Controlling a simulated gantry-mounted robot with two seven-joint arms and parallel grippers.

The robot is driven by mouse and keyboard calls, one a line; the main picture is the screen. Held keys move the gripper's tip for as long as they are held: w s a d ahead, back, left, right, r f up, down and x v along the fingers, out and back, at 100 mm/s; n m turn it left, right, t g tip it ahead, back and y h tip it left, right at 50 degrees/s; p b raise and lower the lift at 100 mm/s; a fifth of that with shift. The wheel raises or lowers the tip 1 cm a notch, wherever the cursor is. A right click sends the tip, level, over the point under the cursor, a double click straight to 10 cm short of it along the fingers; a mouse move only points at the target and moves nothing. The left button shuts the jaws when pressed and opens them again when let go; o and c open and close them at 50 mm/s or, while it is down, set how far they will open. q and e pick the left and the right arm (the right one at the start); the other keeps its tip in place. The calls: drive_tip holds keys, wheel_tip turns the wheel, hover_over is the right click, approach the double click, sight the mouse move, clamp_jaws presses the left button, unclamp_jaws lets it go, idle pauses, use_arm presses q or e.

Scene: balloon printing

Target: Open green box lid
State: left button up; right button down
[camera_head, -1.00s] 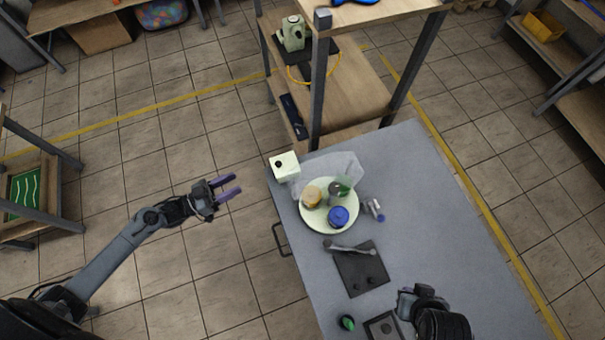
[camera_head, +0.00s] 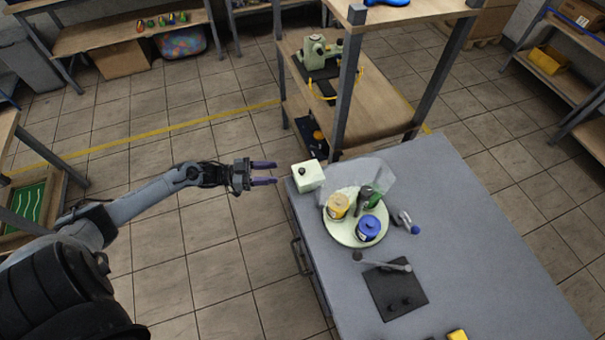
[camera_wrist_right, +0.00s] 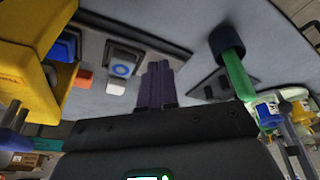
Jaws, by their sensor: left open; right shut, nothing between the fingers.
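Whether the fingertips touch the box cannot be told. My right gripper is out of the head view. In the right wrist view its purple fingers (camera_wrist_right: 159,80) are shut with nothing between them.
A round pale tray (camera_head: 342,234) holds a yellow jar, a blue jar (camera_head: 368,228) and a dark-and-green item. A clear bag (camera_head: 372,172) lies behind it. A black plate (camera_head: 397,292) lies nearer. A wooden shelf (camera_head: 378,98) stands behind the box. The floor left of the table is clear.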

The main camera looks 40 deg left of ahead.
sight(302, 170)
use_arm(q)
drive_tip(key=x, duration=1)
drive_tip(key=shift+w+d, duration=0.2)
clamp_jaws()
